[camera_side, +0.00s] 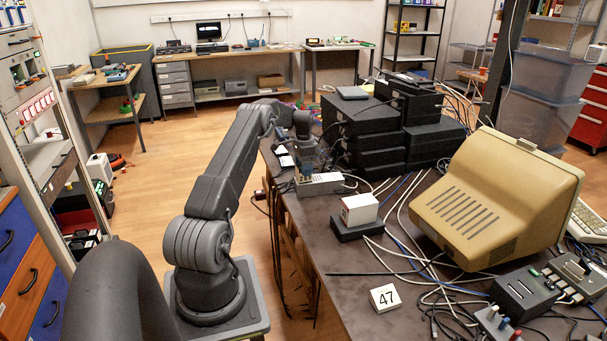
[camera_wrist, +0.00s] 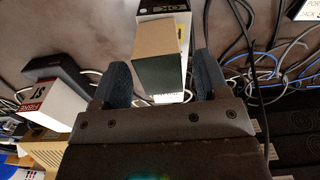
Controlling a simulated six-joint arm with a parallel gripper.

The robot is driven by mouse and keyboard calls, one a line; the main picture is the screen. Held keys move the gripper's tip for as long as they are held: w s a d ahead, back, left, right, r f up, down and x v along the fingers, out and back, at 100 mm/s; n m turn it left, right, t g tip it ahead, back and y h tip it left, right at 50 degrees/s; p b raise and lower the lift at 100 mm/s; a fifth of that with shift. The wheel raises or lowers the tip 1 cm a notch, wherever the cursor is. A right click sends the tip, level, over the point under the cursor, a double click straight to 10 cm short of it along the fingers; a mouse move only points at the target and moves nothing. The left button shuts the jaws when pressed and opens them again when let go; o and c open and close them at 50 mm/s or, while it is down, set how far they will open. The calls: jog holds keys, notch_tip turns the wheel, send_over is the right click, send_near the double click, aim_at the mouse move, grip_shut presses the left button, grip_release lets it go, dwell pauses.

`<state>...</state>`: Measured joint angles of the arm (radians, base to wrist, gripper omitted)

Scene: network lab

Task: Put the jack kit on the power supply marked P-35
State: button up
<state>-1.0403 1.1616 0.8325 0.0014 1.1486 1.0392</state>
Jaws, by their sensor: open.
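My gripper (camera_side: 305,173) is over the far left part of the dark table, at a pale grey unit (camera_side: 323,185). In the wrist view my gripper (camera_wrist: 163,78) has its two blue fingers apart, one on each side of a small box with a tan face and a dark face (camera_wrist: 158,72). I take this box to be the jack kit; no name on it is readable. It appears to rest on a pale unit with dark markings (camera_wrist: 172,5), likely the same grey unit. I cannot read P-35 on any unit.
A white box (camera_side: 360,208) sits on a low black unit (camera_side: 355,230) close by; its red print shows in the wrist view (camera_wrist: 42,98). Black units (camera_side: 370,130) are stacked behind.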

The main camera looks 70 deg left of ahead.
notch_tip(320, 180, up, 8)
jog(key=shift+r, duration=0.2)
jog(key=w+d+r+t+y, duration=0.1)
jog(key=w+d+r, duration=0.3)
jog(key=d+r, duration=0.3)
jog(key=w+d+r, duration=0.3)
jog(key=d+r, duration=0.3)
jog(key=d, duration=0.3)
jog(key=s+d+r+t, duration=0.1)
jog(key=d+r, duration=0.2)
jog(key=d, duration=0.5)
jog(key=d+r, duration=0.3)
jog(key=d, duration=0.4)
jog(key=s+d+r+t, duration=0.1)
jog(key=s+d, duration=0.3)
jog(key=d, duration=0.3)
jog(key=s+d+r+t, duration=0.1)
jog(key=s+d+r, duration=0.15)
jog(key=d, duration=0.45)
jog(key=s+d+f, duration=0.3)
jog(key=s+d, duration=0.2)
jog(key=s, duration=0.2)
jog(key=s+d+f+t+h, duration=0.1)
jog(key=s+d+f, duration=0.2)
jog(key=s+d, duration=0.2)
jog(key=shift+s+t, duration=0.3)
jog(key=shift+s, duration=0.75)
